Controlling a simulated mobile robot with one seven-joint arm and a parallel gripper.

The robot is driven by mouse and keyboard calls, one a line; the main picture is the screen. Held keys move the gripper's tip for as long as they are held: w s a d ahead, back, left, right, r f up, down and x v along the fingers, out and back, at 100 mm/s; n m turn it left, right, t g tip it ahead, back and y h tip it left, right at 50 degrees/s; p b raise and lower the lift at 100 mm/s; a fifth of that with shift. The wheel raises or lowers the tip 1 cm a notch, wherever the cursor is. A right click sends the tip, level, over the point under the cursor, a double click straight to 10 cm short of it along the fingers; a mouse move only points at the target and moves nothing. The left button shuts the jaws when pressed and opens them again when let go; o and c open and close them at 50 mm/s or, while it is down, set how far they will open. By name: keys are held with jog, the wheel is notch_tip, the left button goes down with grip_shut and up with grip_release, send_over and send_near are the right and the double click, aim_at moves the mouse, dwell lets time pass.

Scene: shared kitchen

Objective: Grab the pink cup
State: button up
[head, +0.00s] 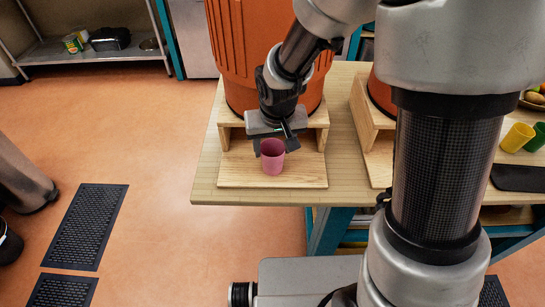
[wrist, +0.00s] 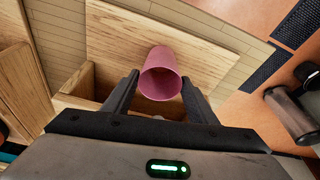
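The pink cup (head: 272,157) stands upright on the low wooden base (head: 230,175) of a stand, under an orange dispenser. My gripper (head: 269,150) is just above and behind the cup in the head view. In the wrist view my gripper (wrist: 159,90) is open, with its two dark fingers on either side of the near part of the cup (wrist: 160,72). A gap shows between each finger and the cup wall there. The cup's mouth faces the wrist camera.
The orange dispenser (head: 262,50) stands close behind my gripper on its wooden stand. A second wooden stand (head: 372,145) is to the right. A yellow cup (head: 517,137) and a green cup (head: 537,137) stand farther right. Bare tabletop (head: 207,165) lies left of the base.

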jog(key=c, duration=0.8)
jog(key=shift+r, duration=0.2)
jog(key=shift+s+a+r+b, duration=0.1)
jog(key=shift+s+r+b, duration=0.75)
jog(key=shift+s, duration=2.1)
jog(key=shift+s+a+r+b, duration=0.15)
jog(key=shift+s+b, duration=1.25)
jog(key=shift+s, duration=1.6)
jog(key=shift+s+a+r+b, duration=0.1)
jog(key=shift+s+r+b, duration=0.75)
jog(key=shift+s, duration=2.1)
jog(key=shift+s+f+b, duration=0.1)
jog(key=shift+f+b, duration=0.15)
jog(key=shift+b, duration=0.1)
